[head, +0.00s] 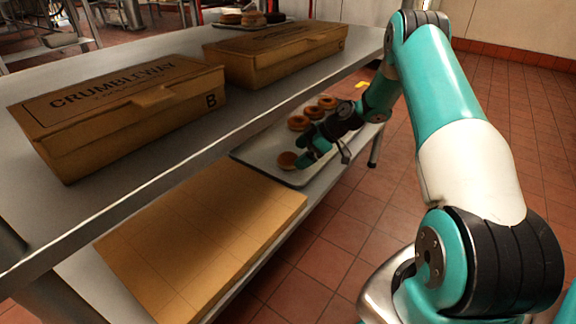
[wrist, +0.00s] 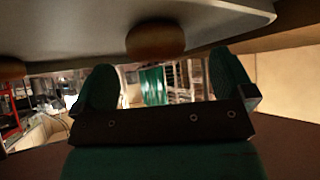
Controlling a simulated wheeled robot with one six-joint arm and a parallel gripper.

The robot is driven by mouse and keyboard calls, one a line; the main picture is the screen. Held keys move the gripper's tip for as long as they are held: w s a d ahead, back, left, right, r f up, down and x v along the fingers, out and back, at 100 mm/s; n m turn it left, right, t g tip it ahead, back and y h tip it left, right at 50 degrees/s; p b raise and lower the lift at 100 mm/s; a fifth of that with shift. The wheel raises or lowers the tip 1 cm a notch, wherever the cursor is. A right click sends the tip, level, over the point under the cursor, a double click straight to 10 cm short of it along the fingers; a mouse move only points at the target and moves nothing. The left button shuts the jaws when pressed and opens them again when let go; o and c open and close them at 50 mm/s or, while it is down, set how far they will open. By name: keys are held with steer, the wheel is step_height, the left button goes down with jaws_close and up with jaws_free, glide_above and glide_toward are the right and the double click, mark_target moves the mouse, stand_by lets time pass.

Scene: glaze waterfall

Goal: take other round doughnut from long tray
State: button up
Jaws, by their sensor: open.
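The long tray (head: 262,158) lies on the lower shelf, with several brown doughnuts in it. A row of ring doughnuts (head: 298,123) sits towards its far part. A single round doughnut (head: 287,160) sits near the tray's near end; no hole shows in it. My gripper (head: 309,149) is open and over the tray, just right of that doughnut. In the wrist view, my gripper's two teal fingers (wrist: 165,84) stand apart with nothing between them. A doughnut (wrist: 155,41) shows above the gap there, against the tray (wrist: 225,25). Another doughnut (wrist: 10,68) is cut off at the left edge.
Two cardboard boxes, one marked B (head: 130,110) and one behind it (head: 275,55), stand on the upper counter, which overhangs the shelf. Another doughnut tray (head: 225,24) is far back. Tiled floor right is clear.

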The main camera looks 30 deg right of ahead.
mark_target(293, 156)
steer(key=b+x, duration=0.4)
steer(key=x, duration=0.1)
steer(key=shift+w+d+r, duration=0.1)
steer(key=shift+w+d, duration=0.05)
steer(key=shift+w, duration=0.15)
steer(key=c, duration=0.9)
steer(key=shift+r, duration=0.15)
steer(key=shift+c, duration=0.2)
